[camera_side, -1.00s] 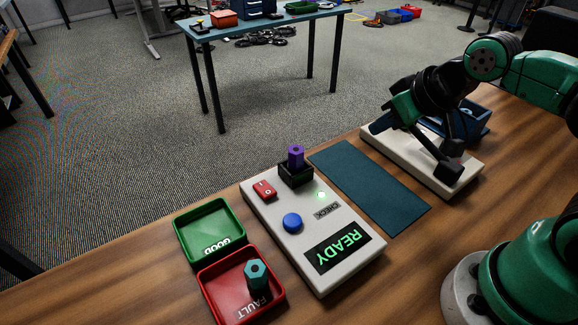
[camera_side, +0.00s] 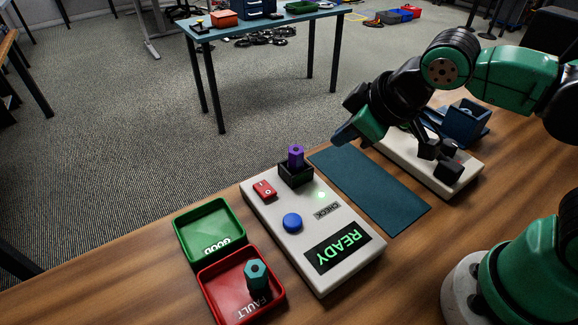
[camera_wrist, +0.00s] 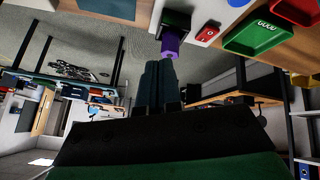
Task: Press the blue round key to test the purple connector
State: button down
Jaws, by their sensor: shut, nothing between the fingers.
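The purple connector (camera_side: 295,157) stands upright in the black socket (camera_side: 296,174) at the far end of the white tester box (camera_side: 338,268). The blue round key (camera_side: 292,222) sits on the tester's top, left of the READY screen (camera_side: 338,253). My gripper (camera_side: 342,137) is in the air over the far end of the dark blue mat, to the right of the connector and apart from it. In the wrist view its dark fingers (camera_wrist: 158,80) are together and empty, with the purple connector (camera_wrist: 170,45) beyond their tips.
A green GOOD tray (camera_side: 209,230) and a red FAULT tray (camera_side: 241,287) holding a teal connector (camera_side: 256,274) lie left of the tester. A red switch (camera_side: 264,190) and a lit green lamp (camera_side: 321,195) are on the tester. The dark mat (camera_side: 372,187) is bare.

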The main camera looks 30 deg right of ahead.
aim_at(296, 221)
jog(key=a+n, duration=0.5)
jog(key=a, duration=0.3)
jog(key=shift+s+a+r+n+y, duration=0.15)
jog(key=shift+s+a+n+y, duration=0.15)
jog(key=shift+s+n, duration=0.1)
jog(key=shift+f, duration=4.4)
jog(key=shift+f, duration=0.15)
jog(key=shift+f, duration=0.3)
jog(key=shift+r, duration=0.15)
jog(key=shift+r, duration=0.3)
jog(key=shift+r, duration=0.1)
